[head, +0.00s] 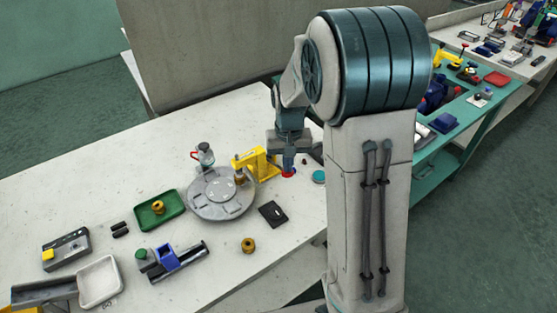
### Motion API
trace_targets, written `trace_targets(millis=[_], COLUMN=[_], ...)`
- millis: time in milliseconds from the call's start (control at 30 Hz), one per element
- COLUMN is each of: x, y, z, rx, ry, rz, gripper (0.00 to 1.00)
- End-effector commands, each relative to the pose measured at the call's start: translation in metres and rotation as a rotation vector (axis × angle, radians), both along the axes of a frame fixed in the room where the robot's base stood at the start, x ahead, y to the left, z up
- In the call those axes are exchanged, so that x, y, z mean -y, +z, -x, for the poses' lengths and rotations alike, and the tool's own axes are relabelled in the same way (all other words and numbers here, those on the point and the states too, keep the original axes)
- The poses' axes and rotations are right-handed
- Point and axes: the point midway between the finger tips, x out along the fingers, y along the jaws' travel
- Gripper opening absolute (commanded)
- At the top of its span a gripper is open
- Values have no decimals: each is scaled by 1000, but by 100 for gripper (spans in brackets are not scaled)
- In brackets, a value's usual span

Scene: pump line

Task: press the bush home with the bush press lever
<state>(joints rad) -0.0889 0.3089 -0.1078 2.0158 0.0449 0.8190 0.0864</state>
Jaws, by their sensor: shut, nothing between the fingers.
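The bush press is most likely the yellow frame (262,164) at the edge of the round grey turntable (212,208). A red knob (288,173), which looks like the end of its lever, shows to the right of the yellow frame. My gripper (288,167) points down right at the red knob, with its fingers shut and nothing between them. I cannot tell whether it touches the knob. A small brass-coloured part (240,177) sits on the turntable by the yellow frame; how deep any bush sits is too small to tell.
A clear-topped fixture with a red handle (205,155) stands behind the turntable. A green tray (148,217) holds a brass part. A loose brass ring (248,245), a black plate (273,214) and a blue vice (178,258) lie in front. A teal disc (319,177) lies right of my gripper.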

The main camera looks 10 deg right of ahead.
Motion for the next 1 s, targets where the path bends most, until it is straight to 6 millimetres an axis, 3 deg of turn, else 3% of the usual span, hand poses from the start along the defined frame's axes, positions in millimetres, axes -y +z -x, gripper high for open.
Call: trace_targets(millis=[1000], x=[-3], y=[36], z=[-7], rx=[1], ry=[0], rz=[0], gripper=[0])
